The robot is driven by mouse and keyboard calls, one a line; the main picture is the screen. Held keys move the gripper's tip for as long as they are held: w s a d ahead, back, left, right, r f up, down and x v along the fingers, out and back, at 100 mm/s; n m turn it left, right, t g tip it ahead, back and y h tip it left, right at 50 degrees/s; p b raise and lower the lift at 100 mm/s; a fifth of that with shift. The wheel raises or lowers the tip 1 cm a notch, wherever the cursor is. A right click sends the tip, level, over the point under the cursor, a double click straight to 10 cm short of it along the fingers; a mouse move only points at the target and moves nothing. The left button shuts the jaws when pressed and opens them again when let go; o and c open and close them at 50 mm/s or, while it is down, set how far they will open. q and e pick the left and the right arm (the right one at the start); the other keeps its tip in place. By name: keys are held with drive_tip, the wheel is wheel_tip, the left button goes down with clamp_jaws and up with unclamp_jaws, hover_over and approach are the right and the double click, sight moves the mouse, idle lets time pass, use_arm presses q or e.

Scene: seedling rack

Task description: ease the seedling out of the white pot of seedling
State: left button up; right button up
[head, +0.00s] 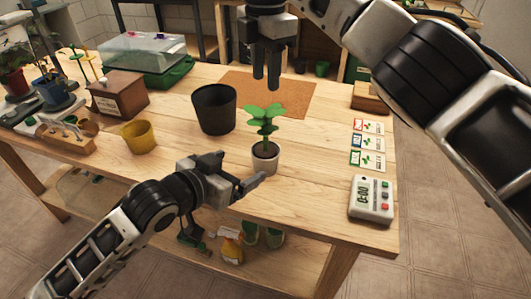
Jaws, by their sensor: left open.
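The pot stands near the table's front edge. My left gripper (243,170) is open, low at the pot's left side, with one finger reaching to the pot's front. I cannot tell whether it touches the pot. My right gripper (267,82) points down above and behind the seedling, clear of the leaves. Its fingers look close together with nothing visible between them; how far they are parted is unclear.
A large black pot (215,110) stands behind and left of the seedling, with a yellow pot (138,136) farther left. A brown mat (295,97) lies behind. Seed cards (368,142) and a white timer (371,198) are at right. Bare wood lies between them and the white pot.

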use_arm(q)
drive_tip(key=x, duration=1.2)
drive_tip(key=shift+f, duration=0.1)
use_arm(e)
drive_tip(key=shift+f, duration=0.1)
use_arm(q)
drive_tip(key=c, duration=1.5)
drive_tip(key=shift+o, duration=0.2)
use_arm(e)
drive_tip(key=m+t, duration=0.1)
drive_tip(key=m, duration=2)
approach(266, 133)
drive_tip(key=f, duration=0.7)
drive_tip(key=w+f, duration=0.1)
drive_tip(key=f, duration=0.3)
drive_tip(key=shift+w+f, duration=0.1)
drive_tip(key=shift+f, duration=0.05)
